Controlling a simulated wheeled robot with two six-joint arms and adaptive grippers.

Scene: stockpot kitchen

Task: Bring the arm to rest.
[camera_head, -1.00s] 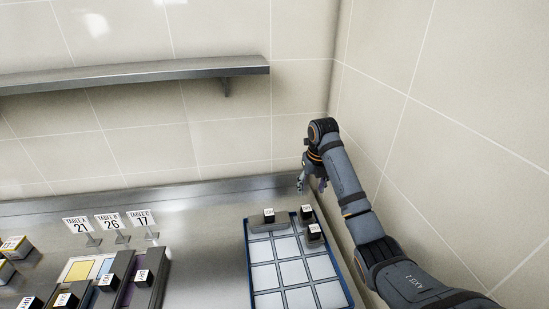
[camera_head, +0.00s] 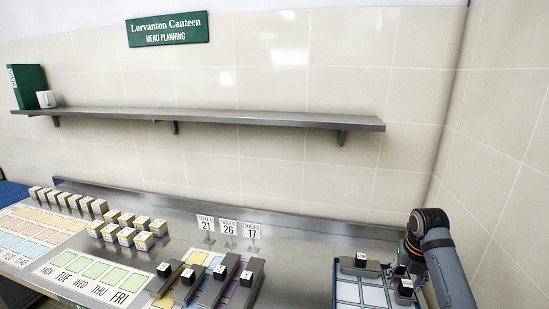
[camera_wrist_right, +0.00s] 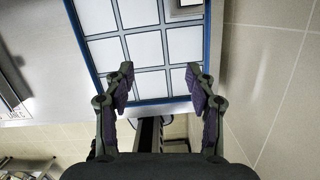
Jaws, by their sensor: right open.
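My right gripper (camera_wrist_right: 160,78) is open in the wrist view, with nothing between its fingers. Below it lies the blue-edged tray with a grid of pale cells (camera_wrist_right: 148,48). In the head view my right arm (camera_head: 447,262) comes in from the lower right. Its wrist bends down near the right side of the same tray (camera_head: 346,290), and the gripper's fingers are mostly hidden there. My left arm and gripper do not show.
Rows of boxes (camera_head: 126,236) are further left. A shelf (camera_head: 250,118) crosses the wall. The right wall is close to my arm.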

